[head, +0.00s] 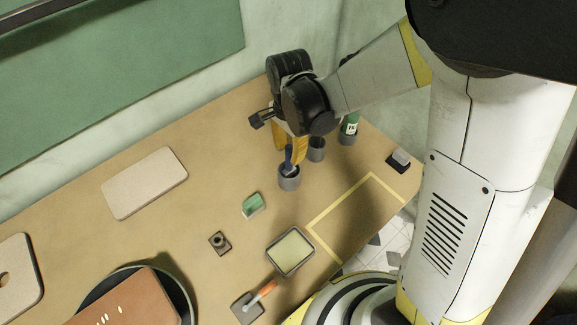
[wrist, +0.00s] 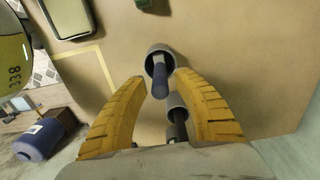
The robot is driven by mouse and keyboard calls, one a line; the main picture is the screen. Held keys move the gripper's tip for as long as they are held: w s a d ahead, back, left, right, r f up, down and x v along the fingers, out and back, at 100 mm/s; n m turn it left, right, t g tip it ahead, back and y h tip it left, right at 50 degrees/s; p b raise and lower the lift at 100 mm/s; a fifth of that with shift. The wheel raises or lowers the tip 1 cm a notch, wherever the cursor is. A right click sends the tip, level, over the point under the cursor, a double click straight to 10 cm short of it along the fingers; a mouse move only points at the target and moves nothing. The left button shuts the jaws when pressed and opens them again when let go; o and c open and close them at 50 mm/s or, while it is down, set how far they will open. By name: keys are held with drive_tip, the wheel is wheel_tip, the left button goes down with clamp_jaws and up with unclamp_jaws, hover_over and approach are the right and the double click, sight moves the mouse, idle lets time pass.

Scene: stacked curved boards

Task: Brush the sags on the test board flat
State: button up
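The reddish-brown board (head: 130,306) with a row of short white marks, likely the test board, lies tilted over a dark round support at the lower left of the head view. A tool with a blue handle (head: 288,157) stands in a grey cup (head: 289,183); its lower end is hidden. My gripper (head: 290,152) is above and around this handle, fingers pointing down. In the wrist view the yellow fingers (wrist: 160,80) are spread, with the blue handle (wrist: 160,78) between them and gaps on both sides.
A tray (head: 272,252), a green block (head: 253,205), a small dark block (head: 220,243) and a beige board (head: 145,183) lie on the table. The yellow-taped rectangle (head: 325,245) is empty.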

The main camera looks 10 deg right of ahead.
clamp_jaws()
drive_tip(key=shift+r, duration=0.1)
drive_tip(key=shift+r+p, duration=1.8)
drive_tip(key=shift+r, duration=0.65)
